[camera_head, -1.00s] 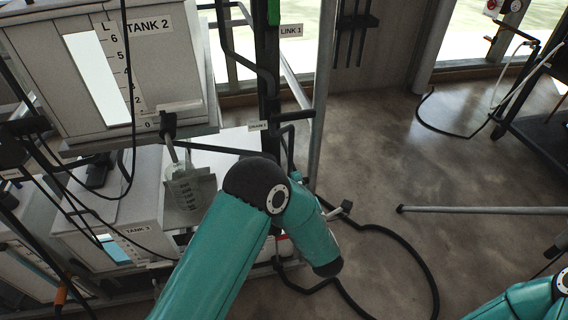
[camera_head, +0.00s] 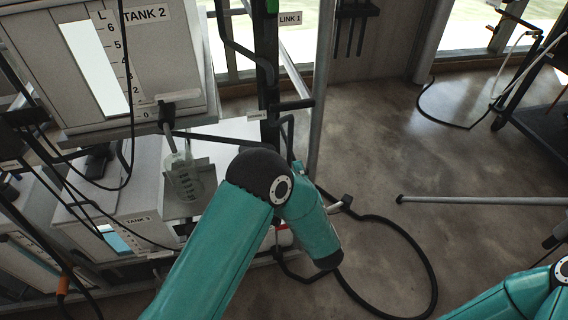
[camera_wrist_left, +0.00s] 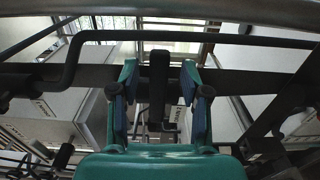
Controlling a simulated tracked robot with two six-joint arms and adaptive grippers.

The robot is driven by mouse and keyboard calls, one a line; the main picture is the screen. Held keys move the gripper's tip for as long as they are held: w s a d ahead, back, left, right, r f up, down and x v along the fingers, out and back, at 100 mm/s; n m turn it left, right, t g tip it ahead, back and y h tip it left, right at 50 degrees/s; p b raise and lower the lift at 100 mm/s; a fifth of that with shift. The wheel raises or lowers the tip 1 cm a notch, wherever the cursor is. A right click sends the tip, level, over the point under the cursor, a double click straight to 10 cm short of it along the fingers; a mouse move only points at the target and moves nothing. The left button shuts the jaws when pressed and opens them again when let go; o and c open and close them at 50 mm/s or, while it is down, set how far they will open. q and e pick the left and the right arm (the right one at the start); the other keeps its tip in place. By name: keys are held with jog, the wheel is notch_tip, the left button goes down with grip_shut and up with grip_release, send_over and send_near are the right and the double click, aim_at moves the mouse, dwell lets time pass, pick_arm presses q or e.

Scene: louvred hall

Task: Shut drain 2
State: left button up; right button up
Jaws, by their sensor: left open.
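Tank 2 (camera_head: 150,75) is a pale box with a level scale at the upper left in the head view. A dark outlet fitting (camera_head: 167,114) sits at its lower front, above a clear graduated jug (camera_head: 183,182). A small label (camera_head: 257,116) on the dark upright is too small to read surely. I cannot tell which fitting is drain 2. My left gripper's fingers are hidden behind my teal forearm in the head view. In the left wrist view my left gripper (camera_wrist_left: 159,68) is open, its two fingers on either side of a dark upright bar (camera_wrist_left: 158,88). Contact cannot be told.
Tank 3 (camera_head: 128,232) stands below tank 2. Black cables hang at the left. A Link 1 label (camera_head: 290,19) marks the upright frame. A black hose (camera_head: 432,275) loops on the floor, and a grey pole (camera_head: 480,201) lies at right. The floor between is open.

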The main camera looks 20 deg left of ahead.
pick_arm(q)
jog(key=v, duration=0.6)
jog(key=shift+s+d, duration=0.2)
jog(key=shift+s, duration=0.05)
